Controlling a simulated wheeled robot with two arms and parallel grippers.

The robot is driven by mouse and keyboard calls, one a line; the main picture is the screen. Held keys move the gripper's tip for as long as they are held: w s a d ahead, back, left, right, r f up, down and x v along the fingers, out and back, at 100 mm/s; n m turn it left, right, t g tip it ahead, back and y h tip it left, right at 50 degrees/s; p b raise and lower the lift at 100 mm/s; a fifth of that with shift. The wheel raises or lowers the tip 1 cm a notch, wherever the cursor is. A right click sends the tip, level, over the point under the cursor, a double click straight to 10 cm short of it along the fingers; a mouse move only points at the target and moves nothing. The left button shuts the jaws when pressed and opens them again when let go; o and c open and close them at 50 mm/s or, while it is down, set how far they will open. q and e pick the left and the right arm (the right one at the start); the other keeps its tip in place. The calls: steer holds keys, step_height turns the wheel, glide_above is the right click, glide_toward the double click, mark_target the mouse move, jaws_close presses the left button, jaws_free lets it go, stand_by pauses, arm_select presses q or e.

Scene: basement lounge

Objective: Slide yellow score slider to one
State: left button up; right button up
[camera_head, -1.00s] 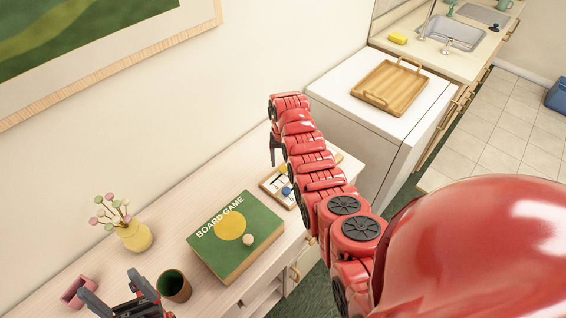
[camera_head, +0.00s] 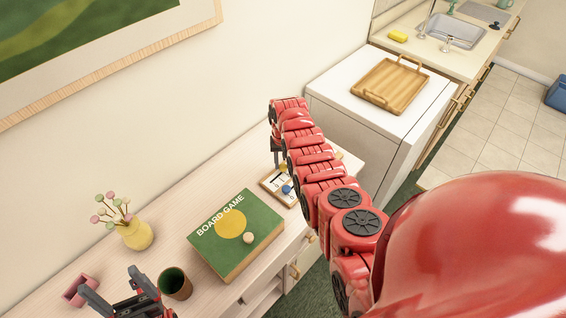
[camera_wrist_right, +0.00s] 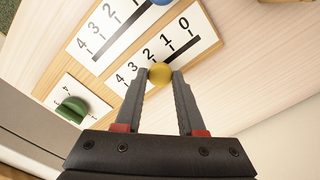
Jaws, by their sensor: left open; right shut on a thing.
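The yellow score slider (camera_wrist_right: 160,74) is a round knob on a white strip numbered 4 to 0 in the right wrist view. It sits about level with the 2 mark, and the dark slot shows bare toward 1 and 0. My right gripper (camera_wrist_right: 159,77) is shut on it, one fingertip on each side. In the head view the scoreboard (camera_head: 269,186) lies on the cabinet top, partly hidden by my right arm; the right gripper (camera_head: 277,158) is above its far side. My left gripper (camera_head: 120,292) is open and empty at the bottom left.
A blue slider (camera_wrist_right: 160,1) sits on the parallel strip, and a green knob (camera_wrist_right: 72,109) on a small card. A board game box (camera_head: 235,235), brown cup (camera_head: 175,284), yellow vase (camera_head: 135,235) and pink holder (camera_head: 78,292) stand on the cabinet (camera_head: 160,235). The wall is close behind.

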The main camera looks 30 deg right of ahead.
jaws_close()
stand_by(0.8)
steer(key=shift+a, duration=0.1)
steer(key=shift+s+a+r+p, duration=0.15)
steer(key=shift+s+a+p, duration=0.05)
steer(key=shift+a+p, duration=0.4)
steer(key=shift+s+a, duration=0.25)
steer(key=shift+a, duration=0.5)
